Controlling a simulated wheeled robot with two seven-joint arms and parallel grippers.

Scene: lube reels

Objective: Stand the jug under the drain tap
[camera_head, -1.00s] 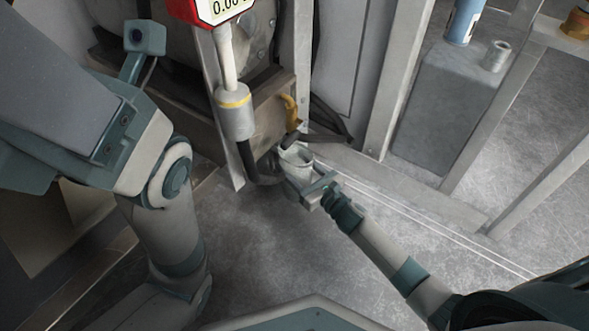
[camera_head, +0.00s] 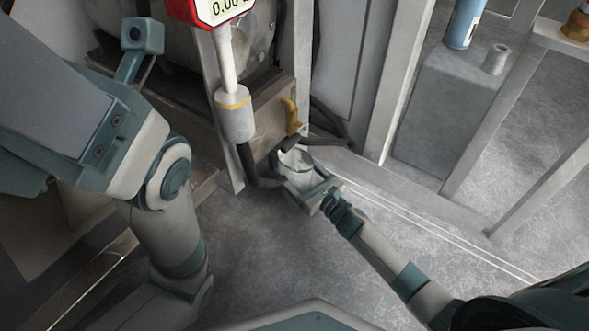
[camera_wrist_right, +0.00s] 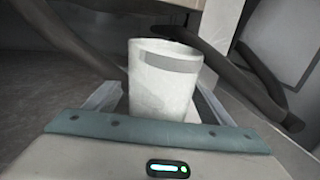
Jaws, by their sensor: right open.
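The jug (camera_head: 296,161) is a pale, open-topped vessel standing near the floor, just below the drain tap (camera_head: 291,115) with its yellow handle. Whether its mouth lies exactly beneath the tap's outlet I cannot tell. My right gripper (camera_head: 304,184) is open, with its fingers on either side of the jug. In the right wrist view the jug (camera_wrist_right: 165,80) stands upright between the spread fingers, with a grey band near its rim. The jug's base is hidden behind the gripper body. My left arm shows at the left, but its gripper is out of view.
A grey cylinder with a yellow ring (camera_head: 235,115) hangs beside the tap, under a red-framed meter (camera_head: 213,8). Dark hoses (camera_head: 325,133) run close around the jug. A blue can (camera_head: 464,24) and a small grey tin (camera_head: 496,59) stand on a grey block. The front floor is clear.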

